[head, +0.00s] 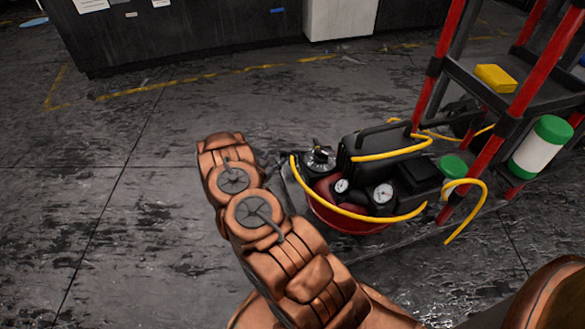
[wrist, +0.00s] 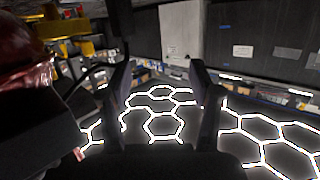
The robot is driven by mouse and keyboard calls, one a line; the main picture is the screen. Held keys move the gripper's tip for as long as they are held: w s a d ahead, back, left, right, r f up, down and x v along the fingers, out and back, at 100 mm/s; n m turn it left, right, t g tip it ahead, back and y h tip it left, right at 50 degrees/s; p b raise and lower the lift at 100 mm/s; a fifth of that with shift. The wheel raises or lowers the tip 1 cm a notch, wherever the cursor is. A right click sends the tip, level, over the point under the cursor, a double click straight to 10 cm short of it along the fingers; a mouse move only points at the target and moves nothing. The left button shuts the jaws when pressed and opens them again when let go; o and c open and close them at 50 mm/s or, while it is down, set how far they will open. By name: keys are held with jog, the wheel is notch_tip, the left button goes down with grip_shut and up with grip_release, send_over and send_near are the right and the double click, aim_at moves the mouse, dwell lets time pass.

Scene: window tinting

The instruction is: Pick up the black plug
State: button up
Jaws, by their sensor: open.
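I cannot pick out a black plug for certain in either view. In the head view, a compressor (head: 372,192) with a red tank, black housings and round gauges stands on the floor right of my arm, with a yellow hose (head: 350,212) looped around it. In the wrist view, my gripper (wrist: 162,75) shows two dark fingers standing well apart, with nothing between them. It is open. In the head view, the copper arm reaches up left of the compressor, and its fingers cannot be made out.
A red-and-black rack (head: 505,110) at right holds a yellow sponge (head: 495,78) and a green-and-white container (head: 541,147). Dark cabinets (head: 180,38) line the back. Floor left of my arm is clear. Bright hexagonal lights (wrist: 163,125) show in the wrist view.

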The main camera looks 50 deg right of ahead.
aim_at(291, 157)
jog(key=shift+g+h, duration=0.4)
jog(key=shift+h, duration=0.4)
jog(key=s+d+f, duration=0.1)
jog(key=s+d+f+b, duration=0.1)
jog(key=s+d, duration=0.1)
jog(key=shift+s+f, duration=0.15)
jog(key=shift+f, duration=0.1)
jog(key=shift+b+x, duration=0.5)
jog(key=shift+x, duration=0.75)
jog(key=b+x, duration=0.2)
jog(key=x, duration=0.2)
jog(key=shift+s, duration=0.15)
jog(key=shift+d, duration=0.4)
grip_shut()
